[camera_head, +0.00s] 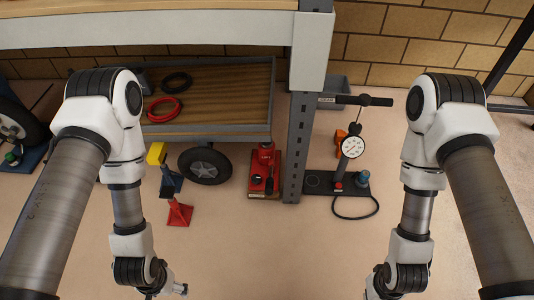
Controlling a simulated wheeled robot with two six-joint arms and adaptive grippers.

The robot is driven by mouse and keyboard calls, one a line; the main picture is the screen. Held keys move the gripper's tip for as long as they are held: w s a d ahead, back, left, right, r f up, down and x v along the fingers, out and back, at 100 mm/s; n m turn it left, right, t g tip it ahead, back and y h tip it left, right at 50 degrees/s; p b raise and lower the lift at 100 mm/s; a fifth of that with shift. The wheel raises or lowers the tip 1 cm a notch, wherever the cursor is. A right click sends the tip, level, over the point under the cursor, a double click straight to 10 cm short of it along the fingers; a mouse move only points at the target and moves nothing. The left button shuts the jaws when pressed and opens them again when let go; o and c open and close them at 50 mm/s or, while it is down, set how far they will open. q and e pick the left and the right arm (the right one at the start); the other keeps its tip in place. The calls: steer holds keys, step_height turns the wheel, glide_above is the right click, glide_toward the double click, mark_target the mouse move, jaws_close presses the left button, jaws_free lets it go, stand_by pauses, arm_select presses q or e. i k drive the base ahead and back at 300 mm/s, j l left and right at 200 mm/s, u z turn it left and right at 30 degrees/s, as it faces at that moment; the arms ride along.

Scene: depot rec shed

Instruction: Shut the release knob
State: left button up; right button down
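No part is clearly readable as the release knob at this size. A red jack (265,170) stands on a board left of the grey post; any small knob on it is too small to make out. A floor pump (349,165) with a round white gauge stands right of the post, with a small red part (338,186) on its dark base. My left gripper (178,290) is at the bottom edge, left of centre, partly cut off. My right gripper (371,293) is at the bottom edge, right of centre, mostly cut off. Both are apart from the jack and pump.
A grey upright post (296,150) stands between jack and pump, under a bench top (150,30). A wheeled cart (225,95) carries a red ring (164,110) and a black ring (177,82). A red stand (179,213) is on the floor. The front middle floor is clear.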

mark_target(256, 179)
steer(key=i+j+z, duration=0.1)
steer(key=z, duration=0.25)
steer(key=i+j+z, duration=0.1)
steer(key=j+z, duration=0.15)
steer(key=z, duration=0.15)
steer(key=j+z, duration=0.2)
steer(key=z, duration=0.15)
